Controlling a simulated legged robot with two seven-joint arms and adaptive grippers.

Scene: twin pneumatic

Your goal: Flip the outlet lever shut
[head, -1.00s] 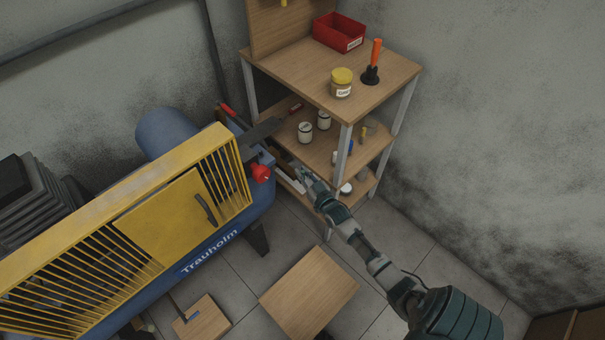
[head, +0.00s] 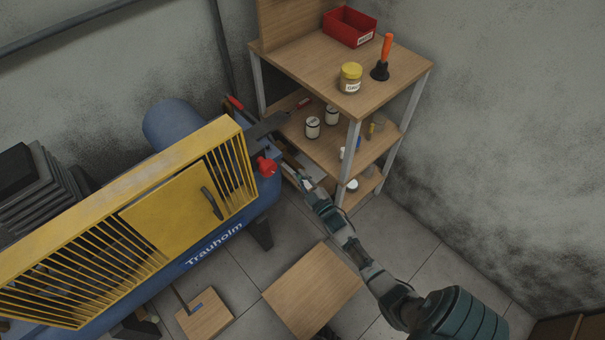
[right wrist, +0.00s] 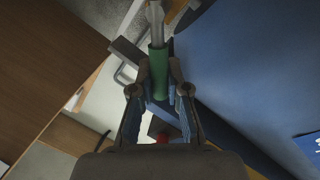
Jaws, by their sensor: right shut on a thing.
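The blue compressor tank (head: 262,200) with its yellow guard stands at the left of the head view. A red knob (head: 266,167) sits at its right end. My right gripper (head: 300,180) is beside that end, between tank and shelf. In the right wrist view my right gripper (right wrist: 160,84) is shut on a green grip (right wrist: 158,70) with a pale metal rod beyond it. It looks like the outlet lever, but its mounting is not clear. The head view is too small to show the lever. My left gripper is in neither view.
A wooden shelf unit (head: 300,66) with jars, a red bin (head: 349,27) and an orange-handled tool (head: 384,58) stands close to the right of my gripper. A wooden board (head: 312,288) lies low in front. The blue tank wall (right wrist: 250,70) is close by in the wrist view.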

